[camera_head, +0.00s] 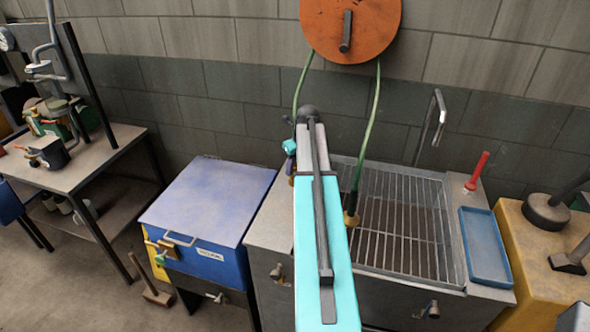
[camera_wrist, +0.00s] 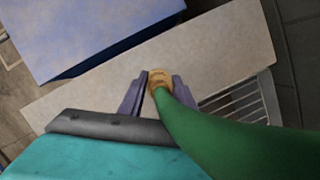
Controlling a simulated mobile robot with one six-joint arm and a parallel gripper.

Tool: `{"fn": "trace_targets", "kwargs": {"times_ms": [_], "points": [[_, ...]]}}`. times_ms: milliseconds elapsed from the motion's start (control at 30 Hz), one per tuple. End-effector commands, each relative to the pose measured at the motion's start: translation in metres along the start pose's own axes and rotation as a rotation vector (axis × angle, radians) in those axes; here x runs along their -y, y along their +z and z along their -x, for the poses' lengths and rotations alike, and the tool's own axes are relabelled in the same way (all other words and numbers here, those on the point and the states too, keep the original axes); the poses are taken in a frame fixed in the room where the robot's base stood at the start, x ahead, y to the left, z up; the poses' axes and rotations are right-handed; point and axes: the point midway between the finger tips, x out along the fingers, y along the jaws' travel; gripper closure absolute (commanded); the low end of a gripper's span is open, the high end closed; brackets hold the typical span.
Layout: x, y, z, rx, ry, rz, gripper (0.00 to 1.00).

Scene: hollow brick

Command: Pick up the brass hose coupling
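The brass hose coupling (camera_wrist: 160,80) shows between the two purple fingers of my gripper (camera_wrist: 160,92) in the wrist view. The fingers meet it on both sides with no clear gap. A thick green hose (camera_wrist: 215,140) runs from it toward the lower right, close to the camera. In the head view my gripper (camera_head: 291,160) is small, left of my turquoise arm, with a little brass (camera_head: 291,180) just below it. A second brass end (camera_head: 351,219) hangs on the right hose strand over the sink grate. The hose comes from an orange reel (camera_head: 350,25) on the wall.
A sink with a wire grate (camera_head: 405,235) and a tap (camera_head: 432,120) stands below the reel. A blue chest (camera_head: 205,205) is on the left. A workbench (camera_head: 85,160) stands far left.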

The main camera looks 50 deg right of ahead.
Motion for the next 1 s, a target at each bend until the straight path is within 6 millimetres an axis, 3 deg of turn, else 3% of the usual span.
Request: {"fn": "trace_targets", "kwargs": {"times_ms": [33, 133, 567, 1000], "points": [[0.000, 0.000, 0.000, 0.000, 0.000, 0.000, 0.79], [0.000, 0.000, 0.000, 0.000, 0.000, 0.000, 0.95], [0.000, 0.002, 0.004, 0.001, -0.001, 0.001, 0.95], [0.000, 0.010, 0.030, 0.001, -0.001, 0.001, 0.95]]}}
